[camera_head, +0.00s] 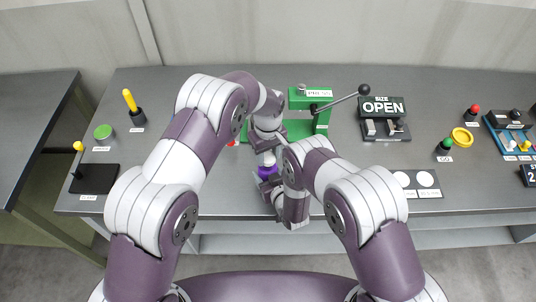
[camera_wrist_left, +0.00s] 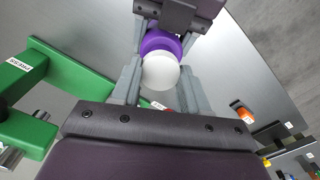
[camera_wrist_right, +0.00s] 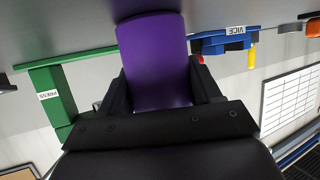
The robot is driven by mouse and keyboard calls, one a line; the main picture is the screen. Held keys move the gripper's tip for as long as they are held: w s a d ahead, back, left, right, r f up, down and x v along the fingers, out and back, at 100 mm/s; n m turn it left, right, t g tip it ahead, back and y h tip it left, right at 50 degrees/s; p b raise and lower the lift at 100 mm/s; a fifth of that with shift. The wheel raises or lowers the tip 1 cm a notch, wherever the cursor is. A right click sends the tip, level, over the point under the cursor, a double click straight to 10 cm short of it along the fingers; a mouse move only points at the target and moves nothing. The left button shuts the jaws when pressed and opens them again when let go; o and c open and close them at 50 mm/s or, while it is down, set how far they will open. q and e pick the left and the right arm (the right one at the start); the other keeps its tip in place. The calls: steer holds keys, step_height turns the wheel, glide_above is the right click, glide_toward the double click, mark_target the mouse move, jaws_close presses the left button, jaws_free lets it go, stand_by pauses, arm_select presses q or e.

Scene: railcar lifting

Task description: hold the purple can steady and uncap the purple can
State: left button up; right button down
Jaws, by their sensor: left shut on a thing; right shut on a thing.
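The purple can (camera_head: 267,172) is held between my two grippers above the table, in front of the green press. It fills the middle of the right wrist view (camera_wrist_right: 155,62). My right gripper (camera_head: 270,187) is shut on the can's purple body, one dark finger on each side. The white round cap (camera_wrist_left: 160,71) shows in the left wrist view, with the purple body (camera_wrist_left: 160,41) right beyond it. My left gripper (camera_head: 267,157) is shut on the cap, grey fingers on both sides. I see no clear gap between cap and can. My forearms partly hide both.
The green press (camera_head: 309,98) stands just behind the grippers. An OPEN sign block (camera_head: 384,112), a white-circled mat (camera_head: 416,183), a green knob (camera_head: 446,146) and a yellow ring (camera_head: 462,135) lie to the right. A green disc (camera_head: 103,132) and a black pad (camera_head: 95,178) lie left.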

mark_target(268, 157)
arm_select(q)
steer(key=shift+r, duration=2)
arm_select(e)
steer(key=shift+c, duration=0.7)
jaws_free()
